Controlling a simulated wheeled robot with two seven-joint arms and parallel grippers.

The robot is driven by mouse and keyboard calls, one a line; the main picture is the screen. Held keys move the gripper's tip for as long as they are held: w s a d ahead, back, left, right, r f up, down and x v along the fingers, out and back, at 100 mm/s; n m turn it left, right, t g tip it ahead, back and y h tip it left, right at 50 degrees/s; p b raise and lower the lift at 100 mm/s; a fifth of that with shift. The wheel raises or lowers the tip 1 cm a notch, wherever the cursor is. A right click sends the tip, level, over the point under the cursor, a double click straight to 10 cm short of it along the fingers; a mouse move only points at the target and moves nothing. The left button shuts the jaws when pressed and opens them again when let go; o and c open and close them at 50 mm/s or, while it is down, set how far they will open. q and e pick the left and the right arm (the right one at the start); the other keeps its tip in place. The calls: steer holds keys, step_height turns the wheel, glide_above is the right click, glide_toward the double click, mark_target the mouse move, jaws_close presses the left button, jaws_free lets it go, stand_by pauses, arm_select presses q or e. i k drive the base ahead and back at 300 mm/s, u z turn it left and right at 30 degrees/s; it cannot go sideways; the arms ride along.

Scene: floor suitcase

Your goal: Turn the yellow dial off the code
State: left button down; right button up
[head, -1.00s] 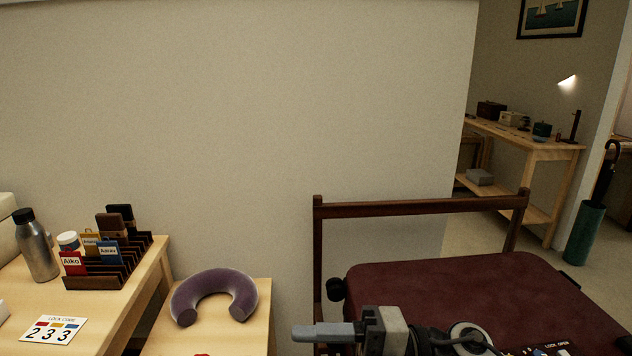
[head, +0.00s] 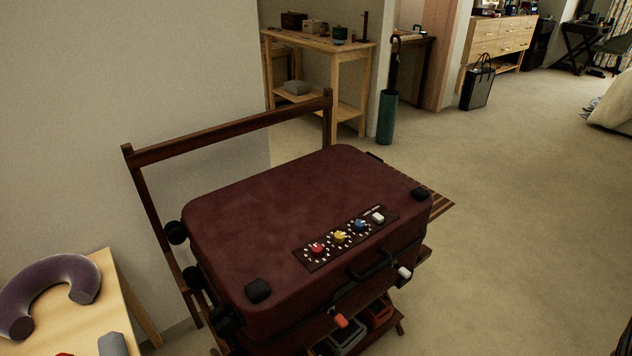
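The yellow dial (head: 341,237) sits on a dark control strip (head: 311,259) on top of the maroon suitcase (head: 250,205). It lies between a red dial (head: 317,248) and a blue dial (head: 361,225). White marks surround the dials; the yellow dial's exact setting is too small to read. A white switch or button (head: 378,217) is at the strip's right end. No gripper touches the dials. My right gripper is not in view.
The suitcase is shut and rests on a dark wooden rack (head: 230,130). A purple neck pillow (head: 60,280) lies on a wooden table (head: 115,290) at the left. Trays (head: 347,341) sit below the suitcase. The floor (head: 510,230) at the right is clear.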

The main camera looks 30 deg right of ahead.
mark_target(338, 236)
steer(key=z, duration=1.15)
